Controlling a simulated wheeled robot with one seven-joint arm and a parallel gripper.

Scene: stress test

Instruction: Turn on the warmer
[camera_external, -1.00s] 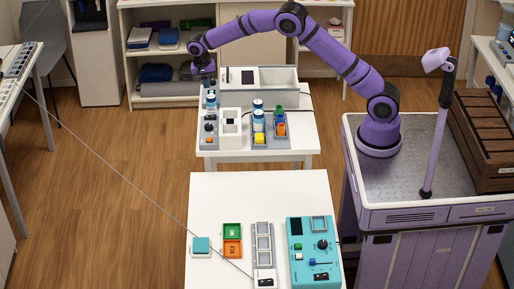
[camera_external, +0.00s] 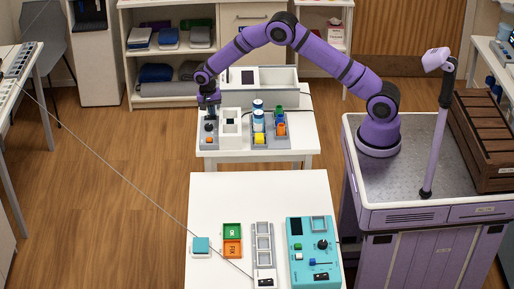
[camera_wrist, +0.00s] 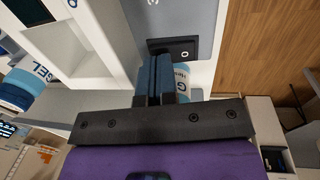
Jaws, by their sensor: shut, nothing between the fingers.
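My gripper (camera_external: 210,115) is shut and empty, pointing down over the left end of the far white table. In the wrist view my closed blue fingertips (camera_wrist: 160,60) are close to a black rocker switch (camera_wrist: 182,47) marked 0 on a grey surface. I cannot tell whether they touch it. A jar with a blue-and-white label (camera_wrist: 183,82) is partly hidden behind the fingers.
A white block with openings (camera_external: 230,129) stands just right of my gripper. A long grey-white box (camera_external: 290,94) is behind. The near table holds a teal device (camera_external: 309,268).

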